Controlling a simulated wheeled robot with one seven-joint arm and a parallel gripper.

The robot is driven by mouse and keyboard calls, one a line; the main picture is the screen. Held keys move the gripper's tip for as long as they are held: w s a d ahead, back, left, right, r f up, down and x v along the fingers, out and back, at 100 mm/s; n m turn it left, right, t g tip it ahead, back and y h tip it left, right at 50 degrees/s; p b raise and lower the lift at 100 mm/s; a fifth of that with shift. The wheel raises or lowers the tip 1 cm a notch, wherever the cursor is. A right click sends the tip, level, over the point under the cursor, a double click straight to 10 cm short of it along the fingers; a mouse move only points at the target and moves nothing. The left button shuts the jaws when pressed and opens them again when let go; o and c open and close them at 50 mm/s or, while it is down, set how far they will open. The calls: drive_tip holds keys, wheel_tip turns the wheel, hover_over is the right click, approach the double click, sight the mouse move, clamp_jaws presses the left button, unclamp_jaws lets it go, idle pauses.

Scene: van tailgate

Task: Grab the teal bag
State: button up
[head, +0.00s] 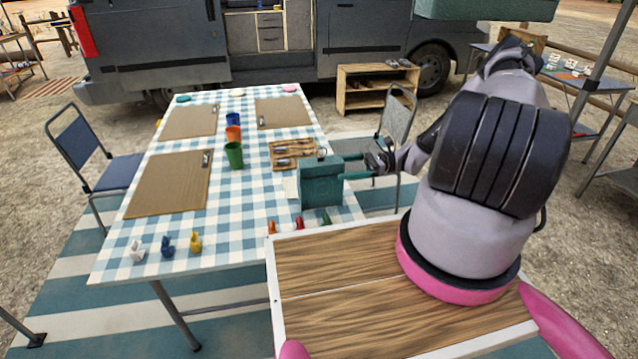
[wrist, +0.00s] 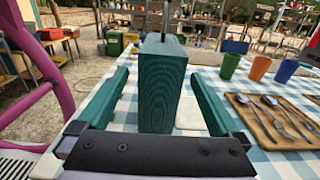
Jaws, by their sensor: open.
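The teal bag (head: 319,186) stands upright on the checked tablecloth, near the table's right edge. In the wrist view it shows as a tall teal block (wrist: 161,88) with a thin dark upright piece above it. My gripper (head: 346,167) is at the bag's right side in the head view, with its teal fingers pointing left at it. In the wrist view the open fingers (wrist: 160,78) stand to the left and right of the bag, with a visible gap on each side. I cannot tell how deep the bag sits between them.
A wooden cutlery tray (head: 284,154) lies just behind the bag. Green (head: 234,155), orange (head: 233,133) and blue (head: 234,119) cups stand farther left. Small red and green figures (head: 299,223) are in front of the bag. A folding chair (head: 397,118) stands behind my gripper.

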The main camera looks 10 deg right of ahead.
sight(321, 168)
drive_tip(key=a, duration=0.7)
drive_tip(key=shift+w+a+r, duration=0.1)
drive_tip(key=shift+r, duration=0.25)
clamp_jaws()
